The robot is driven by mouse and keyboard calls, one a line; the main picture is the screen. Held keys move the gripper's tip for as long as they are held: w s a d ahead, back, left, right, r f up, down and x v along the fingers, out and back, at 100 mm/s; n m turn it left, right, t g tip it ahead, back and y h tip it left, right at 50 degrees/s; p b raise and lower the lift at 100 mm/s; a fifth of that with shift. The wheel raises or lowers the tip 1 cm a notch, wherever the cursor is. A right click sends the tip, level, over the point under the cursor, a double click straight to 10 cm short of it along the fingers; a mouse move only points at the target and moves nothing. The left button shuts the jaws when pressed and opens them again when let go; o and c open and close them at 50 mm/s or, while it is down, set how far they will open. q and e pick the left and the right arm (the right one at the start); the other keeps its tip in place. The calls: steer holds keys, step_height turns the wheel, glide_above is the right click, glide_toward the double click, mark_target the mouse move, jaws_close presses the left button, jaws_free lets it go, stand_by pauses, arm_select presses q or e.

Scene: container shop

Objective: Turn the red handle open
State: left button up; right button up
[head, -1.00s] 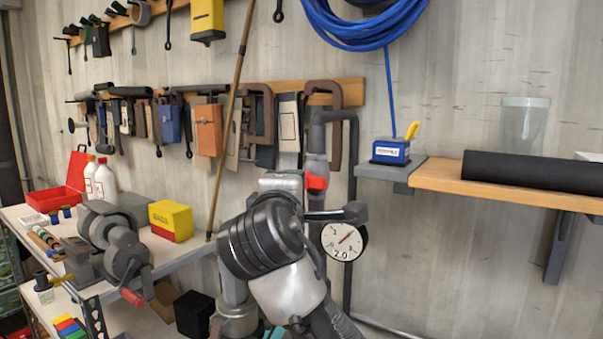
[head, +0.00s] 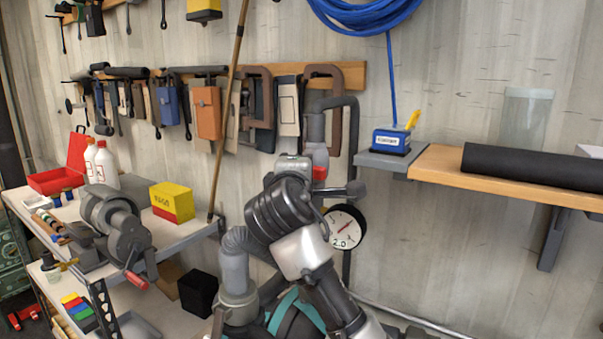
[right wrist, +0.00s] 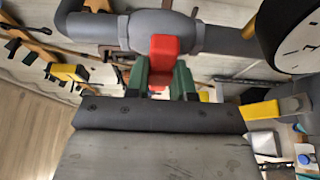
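The red handle (right wrist: 163,50) sits on a grey pipe (right wrist: 105,28) in the right wrist view. It points toward my gripper. The two green fingers of my right gripper (right wrist: 161,76) lie one on each side of it, close against its sides, with red showing between them. In the head view only a small part of the red handle (head: 319,173) shows on the upright grey pipe (head: 316,128). My right arm hides the rest and the fingers there. My left gripper is not in view.
A round gauge (head: 345,227) hangs just right of my right wrist. A wall shelf (head: 490,177) holds a black roll (head: 530,168). A workbench (head: 190,233) with a vise (head: 118,225) and a yellow box (head: 172,202) stands at the left.

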jaws_close()
steer(key=shift+w+a+f+m+t+h+b, duration=0.15)
steer(key=shift+m+t+h+b, duration=0.2)
steer(key=shift+m+b, duration=1.05)
steer(key=shift+s+d+f+m+t+h+b, duration=0.1)
steer(key=shift+m+t+h+b, duration=0.2)
steer(key=shift+m+b, duration=1.1)
steer(key=shift+w+a+f+m+t+h+b, duration=0.15)
steer(key=shift+m+t+h+b, duration=0.2)
steer(key=shift+m+b, duration=1.05)
steer(key=shift+s+d+n+b, duration=0.1)
steer(key=shift+n+b, duration=0.3)
steer(key=shift+b, duration=0.15)
steer(key=o, duration=0.7)
jaws_free()
steer(key=shift+s+r, duration=0.1)
steer(key=shift+r, duration=0.05)
